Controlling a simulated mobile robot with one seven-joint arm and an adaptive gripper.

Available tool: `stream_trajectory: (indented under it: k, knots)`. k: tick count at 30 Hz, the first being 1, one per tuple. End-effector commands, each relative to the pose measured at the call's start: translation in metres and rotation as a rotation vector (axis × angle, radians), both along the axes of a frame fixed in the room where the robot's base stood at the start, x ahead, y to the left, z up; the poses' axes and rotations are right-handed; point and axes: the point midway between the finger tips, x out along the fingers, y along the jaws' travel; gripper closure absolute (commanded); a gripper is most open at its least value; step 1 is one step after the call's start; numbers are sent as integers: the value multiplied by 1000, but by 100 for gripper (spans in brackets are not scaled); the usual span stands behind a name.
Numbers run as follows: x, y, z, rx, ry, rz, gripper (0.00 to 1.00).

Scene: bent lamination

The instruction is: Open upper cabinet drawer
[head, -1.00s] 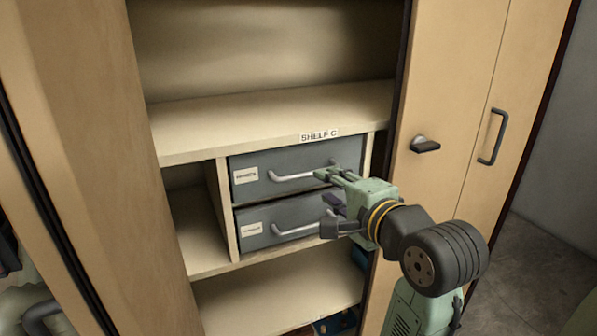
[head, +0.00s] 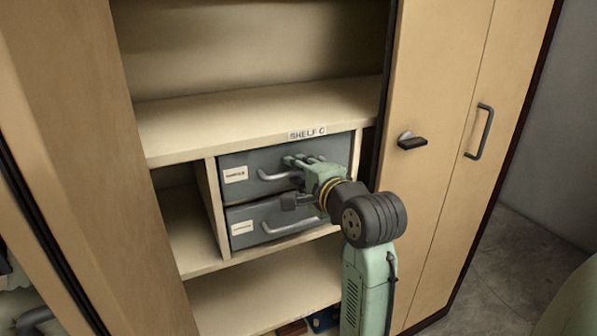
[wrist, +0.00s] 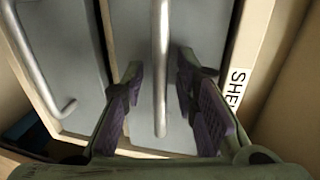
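The upper drawer (head: 254,161) is a grey front with a white label and a metal bar handle (head: 273,176), under the SHELF C sign. It looks shut, level with the lower drawer (head: 254,214). My gripper (head: 288,180) is at the right part of the upper handle in the head view and hides that part. In the wrist view the upper handle (wrist: 160,60) runs between my two open fingers (wrist: 158,100), with a gap on each side. The lower drawer's handle (wrist: 40,65) is at the left there.
The SHELF C label (head: 307,133) is on the shelf edge just above. A tan cabinet door (head: 440,200) with a dark latch (head: 411,141) stands to the right of my arm. An open compartment (head: 190,225) is left of the drawers.

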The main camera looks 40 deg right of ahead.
Motion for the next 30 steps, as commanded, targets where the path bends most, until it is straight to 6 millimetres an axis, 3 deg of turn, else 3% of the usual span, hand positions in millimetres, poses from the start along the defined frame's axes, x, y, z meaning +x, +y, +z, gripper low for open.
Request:
stream_trajectory:
  k: [11, 30]
  knots:
    - [0, 0, 0, 0, 0, 0, 100]
    - [0, 0, 0, 0, 0, 0, 100]
